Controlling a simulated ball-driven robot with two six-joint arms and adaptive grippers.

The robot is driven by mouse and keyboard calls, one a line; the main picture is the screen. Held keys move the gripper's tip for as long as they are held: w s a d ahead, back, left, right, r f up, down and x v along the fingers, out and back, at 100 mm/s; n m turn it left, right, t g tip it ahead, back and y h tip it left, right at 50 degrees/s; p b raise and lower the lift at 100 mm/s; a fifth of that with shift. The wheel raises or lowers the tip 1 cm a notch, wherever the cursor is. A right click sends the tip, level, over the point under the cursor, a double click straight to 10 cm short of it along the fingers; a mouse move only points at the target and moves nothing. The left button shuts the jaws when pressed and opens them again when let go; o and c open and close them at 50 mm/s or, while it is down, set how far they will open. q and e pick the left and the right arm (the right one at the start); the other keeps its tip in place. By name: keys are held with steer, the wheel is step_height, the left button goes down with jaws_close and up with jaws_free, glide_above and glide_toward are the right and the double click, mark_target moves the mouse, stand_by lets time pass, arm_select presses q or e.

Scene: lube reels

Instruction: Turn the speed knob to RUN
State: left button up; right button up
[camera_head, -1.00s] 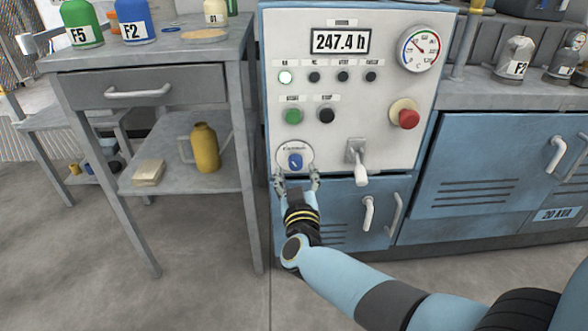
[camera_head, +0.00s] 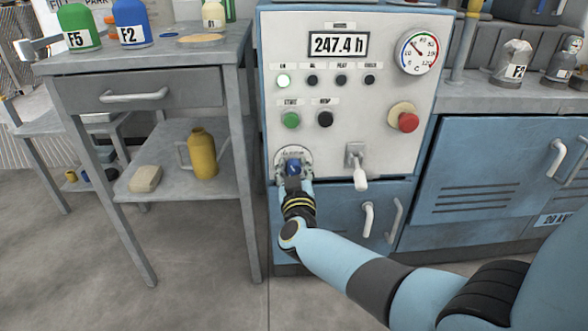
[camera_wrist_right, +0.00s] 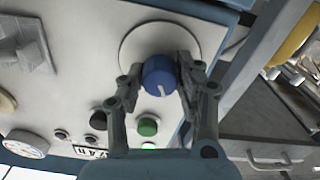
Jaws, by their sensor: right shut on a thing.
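The speed knob is a blue round knob (camera_head: 293,167) with a white pointer line, on a pale round plate at the lower left of the white control panel (camera_head: 385,130). In the right wrist view the knob (camera_wrist_right: 159,76) sits between the two fingers, its pointer facing down and slightly right in that picture. My right gripper (camera_head: 294,172) is at the panel with its fingers on either side of the knob, shut on it. The fingers hide part of the plate and its lettering. My left gripper is not in view.
Near the knob are a green button (camera_head: 290,120), a black button (camera_head: 325,119), a white lever (camera_head: 359,179) and a red stop button (camera_head: 408,122). A grey metal table (camera_head: 240,60) stands close on the left. Blue cabinet doors (camera_head: 500,165) are on the right.

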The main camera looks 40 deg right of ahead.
steer(key=c, duration=0.3)
